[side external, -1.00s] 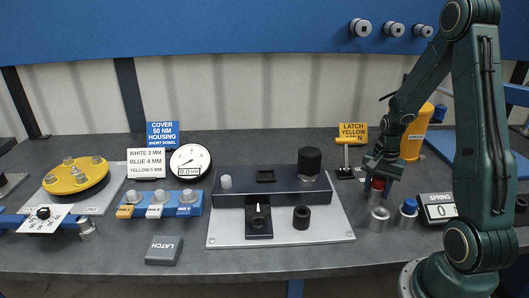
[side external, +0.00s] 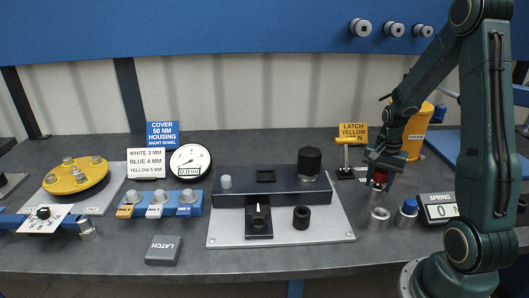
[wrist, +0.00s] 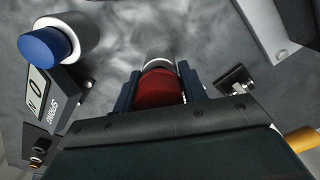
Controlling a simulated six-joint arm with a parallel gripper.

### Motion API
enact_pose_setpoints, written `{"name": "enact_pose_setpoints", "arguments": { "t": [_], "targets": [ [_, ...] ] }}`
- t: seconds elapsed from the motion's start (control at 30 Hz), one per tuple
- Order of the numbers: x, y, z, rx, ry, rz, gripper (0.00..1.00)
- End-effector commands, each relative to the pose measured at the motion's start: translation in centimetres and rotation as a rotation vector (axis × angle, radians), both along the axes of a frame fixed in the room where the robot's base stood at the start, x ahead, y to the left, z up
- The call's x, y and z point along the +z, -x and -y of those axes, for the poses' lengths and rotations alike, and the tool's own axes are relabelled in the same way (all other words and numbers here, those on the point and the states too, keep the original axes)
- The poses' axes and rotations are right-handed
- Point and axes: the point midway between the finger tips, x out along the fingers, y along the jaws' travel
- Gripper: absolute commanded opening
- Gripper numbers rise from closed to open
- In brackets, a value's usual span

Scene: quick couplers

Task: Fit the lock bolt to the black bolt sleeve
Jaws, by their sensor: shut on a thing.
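My gripper (side external: 381,176) is shut on a red-capped part, which I take to be the lock bolt (side external: 379,179). It is held upright above a silver holder (side external: 379,220) whose top looks open. In the wrist view the red cap (wrist: 160,88) sits between the two fingers, with a pale metal end beyond it. The likely black bolt sleeve (side external: 301,217) is a short black cylinder with a hole in its top, standing on the pale plate well left of my gripper.
A blue-capped part (side external: 409,207) stands in a second silver holder close by, left of the spring display (side external: 438,208). A dark block (side external: 285,187) with a tall black knob (side external: 309,161) rises behind the sleeve. A yellow-handled tool (side external: 350,141) stands near the gripper.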

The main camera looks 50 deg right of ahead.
Motion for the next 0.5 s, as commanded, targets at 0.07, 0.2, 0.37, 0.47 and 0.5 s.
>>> {"name": "enact_pose_setpoints", "arguments": {
  "t": [0.07,0.2,0.37,0.47,0.5],
  "targets": [
    [0.3,0.0,0.0,0.000,0.002,0.001,0.14],
    [0.7,0.0,0.0,0.000,0.002,0.001,0.14],
    [1.1,0.0,0.0,0.000,0.001,0.001,0.14],
    [1.4,0.0,0.1,0.000,0.002,0.002,0.14],
    [1.5,-0.1,0.1,0.000,0.002,0.002,0.14]
  ]
}}
